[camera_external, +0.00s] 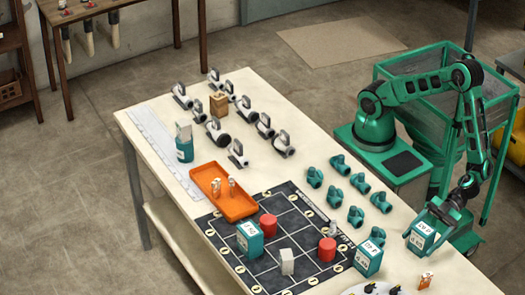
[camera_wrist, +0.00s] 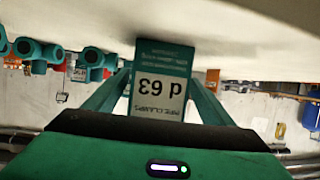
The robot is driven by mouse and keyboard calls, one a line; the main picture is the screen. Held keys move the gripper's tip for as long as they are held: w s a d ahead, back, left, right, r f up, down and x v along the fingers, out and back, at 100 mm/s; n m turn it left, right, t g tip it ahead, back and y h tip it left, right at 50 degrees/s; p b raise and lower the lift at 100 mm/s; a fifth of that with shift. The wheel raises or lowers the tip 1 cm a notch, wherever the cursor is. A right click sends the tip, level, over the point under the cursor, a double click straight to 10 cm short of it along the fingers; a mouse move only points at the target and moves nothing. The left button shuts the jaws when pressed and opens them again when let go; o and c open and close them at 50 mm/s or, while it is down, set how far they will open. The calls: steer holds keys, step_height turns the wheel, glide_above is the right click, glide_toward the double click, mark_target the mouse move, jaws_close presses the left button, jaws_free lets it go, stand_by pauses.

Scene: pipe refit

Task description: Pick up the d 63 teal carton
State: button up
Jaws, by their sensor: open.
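The d 63 teal carton (camera_wrist: 161,88) stands between my gripper's fingers in the wrist view, its white "PIPE CLAMPS d 63" label upside down there. In the external view the teal carton (camera_external: 421,238) is at the table's right edge, partly covered by my gripper (camera_external: 434,220). My gripper is open, with one finger on each side of the carton in the wrist view (camera_wrist: 160,92). I cannot tell whether either finger touches it.
Another teal carton (camera_external: 369,259) stands to the left on the table (camera_external: 285,180). One more (camera_external: 249,239) is on the dark grid mat (camera_external: 285,205) with red cylinders. Several teal pipe fittings (camera_external: 355,215) lie nearby.

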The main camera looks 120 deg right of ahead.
mark_target(416, 243)
steer(key=x, duration=0.3)
steer(key=shift+w+r, duration=0.15)
steer(key=shift+w, duration=0.05)
steer(key=c, duration=1.4)
steer(key=shift+o, duration=0.2)
steer(key=shift+r, duration=0.15)
